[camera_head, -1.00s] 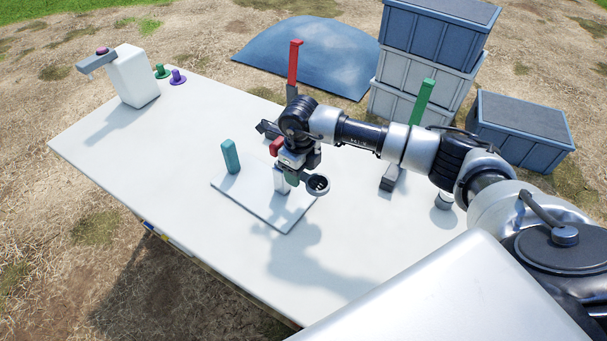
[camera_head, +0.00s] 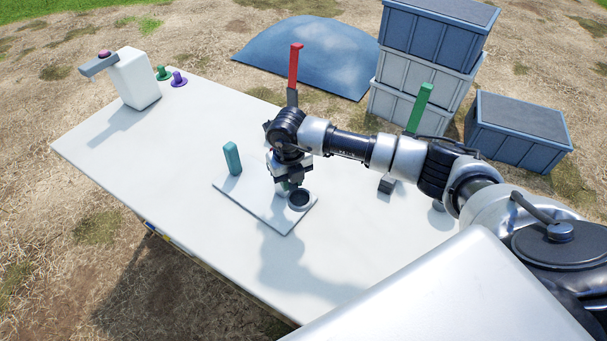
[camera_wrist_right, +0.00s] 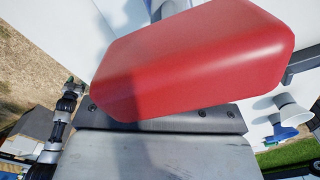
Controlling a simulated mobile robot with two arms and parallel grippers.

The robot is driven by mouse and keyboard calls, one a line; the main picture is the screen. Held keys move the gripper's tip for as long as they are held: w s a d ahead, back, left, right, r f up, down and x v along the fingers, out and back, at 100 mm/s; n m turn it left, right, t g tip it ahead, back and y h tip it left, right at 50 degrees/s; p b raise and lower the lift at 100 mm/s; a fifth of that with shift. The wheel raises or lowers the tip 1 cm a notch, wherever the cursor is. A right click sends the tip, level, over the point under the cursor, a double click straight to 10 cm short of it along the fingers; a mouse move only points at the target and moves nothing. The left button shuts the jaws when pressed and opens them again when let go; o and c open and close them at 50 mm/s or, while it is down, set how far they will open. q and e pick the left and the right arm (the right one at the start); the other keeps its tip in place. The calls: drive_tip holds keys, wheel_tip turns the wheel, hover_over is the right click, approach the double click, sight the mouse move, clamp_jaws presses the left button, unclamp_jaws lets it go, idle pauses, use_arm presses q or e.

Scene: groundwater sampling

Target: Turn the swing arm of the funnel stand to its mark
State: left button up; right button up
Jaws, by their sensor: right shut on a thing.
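The funnel stand has a flat white base plate (camera_head: 262,213) with a teal post (camera_head: 232,158) upright on its left part. A grey ring (camera_head: 299,199), at the end of the swing arm, shows just in front of my right gripper over the plate's right part. My right gripper (camera_head: 286,182) points down over the plate and hides most of the swing arm. In the right wrist view it is shut on a red block (camera_wrist_right: 195,58), which looks like the arm's handle. I cannot make out the mark. My left gripper is not in the head view.
A white container (camera_head: 134,78) with a grey lever stands at the table's far left, beside green (camera_head: 162,73) and purple (camera_head: 178,78) pieces. A red upright (camera_head: 295,65) and a green upright (camera_head: 419,108) stand behind my right arm. The table front (camera_head: 200,190) is clear.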

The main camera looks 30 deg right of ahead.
drive_tip(key=shift+w+a+r+m+p, duration=0.15)
drive_tip(key=shift+a+m+p, duration=0.3)
drive_tip(key=shift+m, duration=0.65)
drive_tip(key=a+m, duration=0.2)
drive_tip(key=m, duration=0.1)
drive_tip(key=shift+w+m, duration=0.3)
